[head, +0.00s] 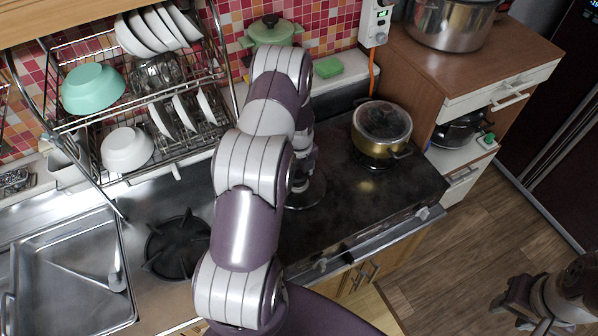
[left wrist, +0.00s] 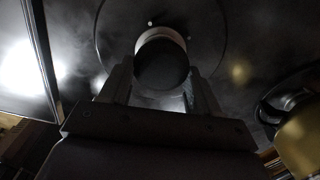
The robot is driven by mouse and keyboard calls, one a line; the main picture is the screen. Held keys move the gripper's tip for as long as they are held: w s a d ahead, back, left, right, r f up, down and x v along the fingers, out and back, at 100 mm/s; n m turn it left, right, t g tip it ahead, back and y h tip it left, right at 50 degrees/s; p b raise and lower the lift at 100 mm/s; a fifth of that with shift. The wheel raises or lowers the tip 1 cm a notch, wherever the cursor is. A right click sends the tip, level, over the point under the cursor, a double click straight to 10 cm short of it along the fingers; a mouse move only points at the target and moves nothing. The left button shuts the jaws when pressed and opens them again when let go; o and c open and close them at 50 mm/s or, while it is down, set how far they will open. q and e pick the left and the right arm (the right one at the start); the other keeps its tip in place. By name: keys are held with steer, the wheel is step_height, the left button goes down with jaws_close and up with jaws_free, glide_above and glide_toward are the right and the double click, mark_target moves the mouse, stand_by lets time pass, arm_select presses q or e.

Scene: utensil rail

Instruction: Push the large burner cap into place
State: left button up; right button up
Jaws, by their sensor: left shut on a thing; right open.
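My left gripper (left wrist: 160,92) is shut on a round piece with a dark end and a pale side, which looks to be the large burner cap (left wrist: 162,65). Behind the cap in the left wrist view is a wide dark disc-shaped burner area (left wrist: 112,38) with small pins. Whether the cap touches it or is seated, I cannot tell. In the head view my left arm hides the cap and most of the gripper; a dark round edge (head: 312,194) shows beside the arm on the black stove top. My right gripper (head: 518,304) is open and empty at the lower right, over the floor.
A gold pot with a glass lid (head: 382,128) stands on the stove to the right. A black burner grate (head: 178,246) and the sink (head: 70,275) are at left. A dish rack (head: 140,95) stands behind. The stove top's front right is clear.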

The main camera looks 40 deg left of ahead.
arm_select(q)
steer(key=shift+f+b, duration=0.75)
steer(key=shift+f, duration=0.2)
steer(key=o, duration=1.2)
step_height(320, 180, up, 13)
steer(key=b, duration=0.2)
steer(key=shift+b, duration=0.4)
steer(key=shift+f, duration=0.1)
